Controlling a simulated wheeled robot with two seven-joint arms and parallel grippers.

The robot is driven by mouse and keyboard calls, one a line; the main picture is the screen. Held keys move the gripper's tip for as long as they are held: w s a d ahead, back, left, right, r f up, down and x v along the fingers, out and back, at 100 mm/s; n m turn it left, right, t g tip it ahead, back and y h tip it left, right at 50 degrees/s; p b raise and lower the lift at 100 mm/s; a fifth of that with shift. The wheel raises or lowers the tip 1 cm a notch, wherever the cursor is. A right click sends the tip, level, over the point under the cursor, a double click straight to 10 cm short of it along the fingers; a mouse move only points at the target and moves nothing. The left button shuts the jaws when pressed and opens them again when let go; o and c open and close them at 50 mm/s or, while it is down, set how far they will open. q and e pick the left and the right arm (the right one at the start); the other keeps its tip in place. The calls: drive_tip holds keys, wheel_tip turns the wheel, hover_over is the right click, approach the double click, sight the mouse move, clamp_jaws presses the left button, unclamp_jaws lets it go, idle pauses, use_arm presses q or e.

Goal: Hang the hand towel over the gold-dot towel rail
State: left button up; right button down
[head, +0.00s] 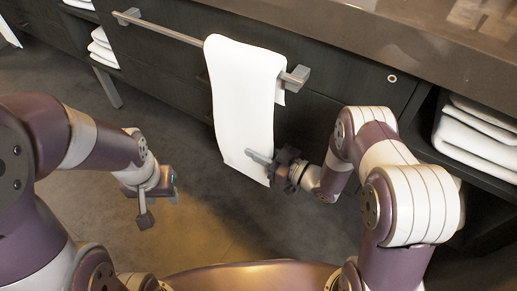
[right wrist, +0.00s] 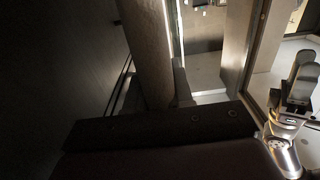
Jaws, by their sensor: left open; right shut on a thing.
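The white hand towel (head: 245,85) hangs over the right part of the metal towel rail (head: 170,34) on the dark cabinet front. Its long front side falls well below the rail, and a short piece of the back side shows behind it near the right bracket. My right gripper (head: 262,158) is shut on the towel near its lower right edge. My left gripper (head: 152,200) is open and empty, to the left of the towel and apart from it. A small pale round dot (head: 392,78) is on the cabinet front right of the rail. The right wrist view is dark, and the grip is unclear there.
The brown counter (head: 330,25) runs above the rail. Folded white towels (head: 478,135) lie on an open shelf at the right, and more (head: 103,47) sit on shelves at the upper left. The floor (head: 170,120) between my arms and the cabinet is clear.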

drive_tip(key=shift+f, duration=0.1)
drive_tip(key=c, duration=0.9)
unclamp_jaws()
